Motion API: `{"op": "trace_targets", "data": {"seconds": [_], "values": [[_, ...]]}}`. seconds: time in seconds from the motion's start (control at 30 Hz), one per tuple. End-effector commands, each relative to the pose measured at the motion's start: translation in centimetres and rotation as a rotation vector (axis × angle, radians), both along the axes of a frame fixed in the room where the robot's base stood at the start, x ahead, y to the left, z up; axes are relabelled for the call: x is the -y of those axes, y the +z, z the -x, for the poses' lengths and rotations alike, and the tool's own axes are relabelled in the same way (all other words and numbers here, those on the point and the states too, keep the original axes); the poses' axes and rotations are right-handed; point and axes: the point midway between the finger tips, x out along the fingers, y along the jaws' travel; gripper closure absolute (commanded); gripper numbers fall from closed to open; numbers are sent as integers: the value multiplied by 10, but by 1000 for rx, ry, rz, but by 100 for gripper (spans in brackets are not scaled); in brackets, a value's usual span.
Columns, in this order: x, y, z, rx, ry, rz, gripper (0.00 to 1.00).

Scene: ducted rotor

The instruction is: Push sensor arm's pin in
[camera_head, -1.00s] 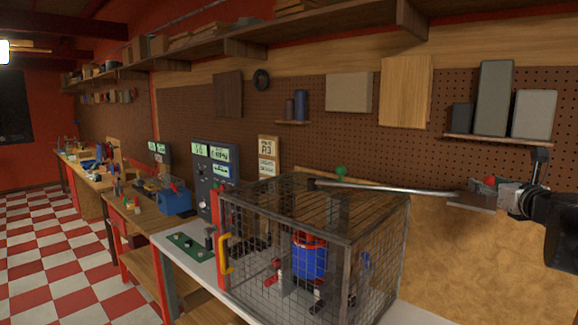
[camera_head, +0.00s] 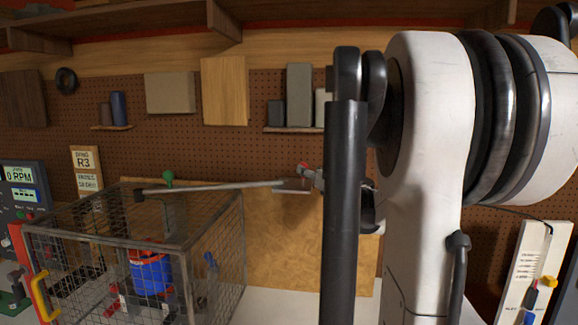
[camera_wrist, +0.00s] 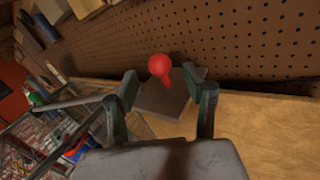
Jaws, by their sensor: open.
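The sensor arm (camera_head: 225,187) is a thin grey rod that runs above the wire cage to a flat grey plate (camera_head: 290,185) at its right end. A red ball-headed pin (camera_head: 303,167) stands at that plate. In the wrist view the red pin (camera_wrist: 160,68) sticks up from the grey plate (camera_wrist: 165,98). My gripper (camera_wrist: 160,73) is open, one finger on each side of the pin, with gaps visible on both sides. Whether the fingers touch the plate I cannot tell. In the head view my arm hides most of the gripper.
The wire cage (camera_head: 150,215) with a blue and red rotor (camera_head: 150,272) stands at the left. A green knob (camera_head: 168,177) sits near the rod's far end. Pegboard (camera_head: 180,150) and a small shelf (camera_head: 293,130) are behind. A tool panel (camera_head: 535,270) stands at lower right.

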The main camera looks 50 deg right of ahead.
Motion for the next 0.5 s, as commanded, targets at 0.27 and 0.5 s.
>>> {"op": "trace_targets", "data": {"seconds": [0.27,0.5], "values": [[15,1,-37,0,1,0,53],[20,0,-50,0,1,1,53]]}}
